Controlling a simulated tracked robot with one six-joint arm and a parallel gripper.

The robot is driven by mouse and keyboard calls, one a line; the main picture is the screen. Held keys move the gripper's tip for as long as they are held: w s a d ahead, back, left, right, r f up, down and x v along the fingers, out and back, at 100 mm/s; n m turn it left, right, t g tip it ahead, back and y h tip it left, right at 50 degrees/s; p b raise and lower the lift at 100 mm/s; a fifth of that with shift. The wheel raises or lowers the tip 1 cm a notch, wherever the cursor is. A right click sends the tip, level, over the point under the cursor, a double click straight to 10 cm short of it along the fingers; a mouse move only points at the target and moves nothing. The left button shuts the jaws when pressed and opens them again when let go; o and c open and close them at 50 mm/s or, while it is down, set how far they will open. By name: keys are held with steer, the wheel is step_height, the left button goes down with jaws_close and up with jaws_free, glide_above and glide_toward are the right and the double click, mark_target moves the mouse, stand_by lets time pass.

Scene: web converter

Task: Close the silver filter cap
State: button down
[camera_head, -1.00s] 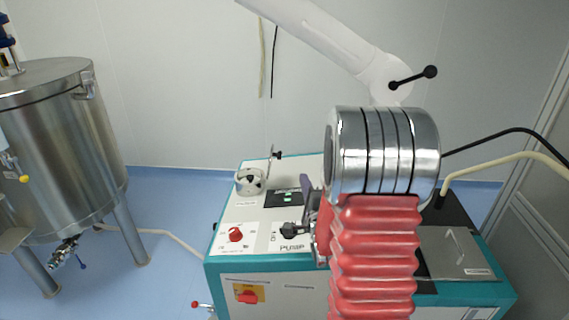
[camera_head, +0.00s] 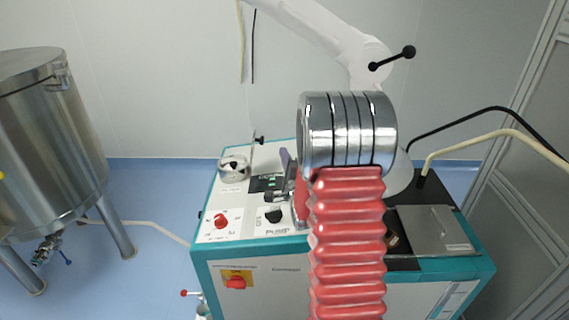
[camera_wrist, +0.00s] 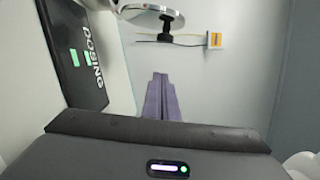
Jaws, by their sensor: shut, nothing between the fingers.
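The silver filter cap (camera_head: 252,156) stands open, on edge, at the back of the round filter housing (camera_head: 233,168) on the machine's top left. A black knob sticks out from the cap. In the wrist view the cap (camera_wrist: 151,14) is a shiny disc at the top edge, cut off by the frame, with its black knob below. My gripper (camera_wrist: 160,75) is shut and empty, its purple fingers pointing toward the cap but apart from it. In the head view only a bit of my gripper (camera_head: 285,158) shows, right of the cap; my arm hides the rest.
The machine's white panel carries a red knob (camera_head: 221,221), a black knob (camera_head: 273,216) and a small green-lit display (camera_head: 268,182). The wrist view shows a dark display panel (camera_wrist: 75,50) close on the left. A steel tank (camera_head: 50,130) stands left of the machine.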

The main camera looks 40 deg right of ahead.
steer(key=x, duration=0.3)
steer(key=shift+w+d, duration=0.15)
steer(key=shift+w, duration=0.2)
steer(key=w+a, duration=0.2)
steer(key=a, duration=0.1)
steer(key=shift+w+r, duration=0.3)
steer(key=shift+r, duration=0.05)
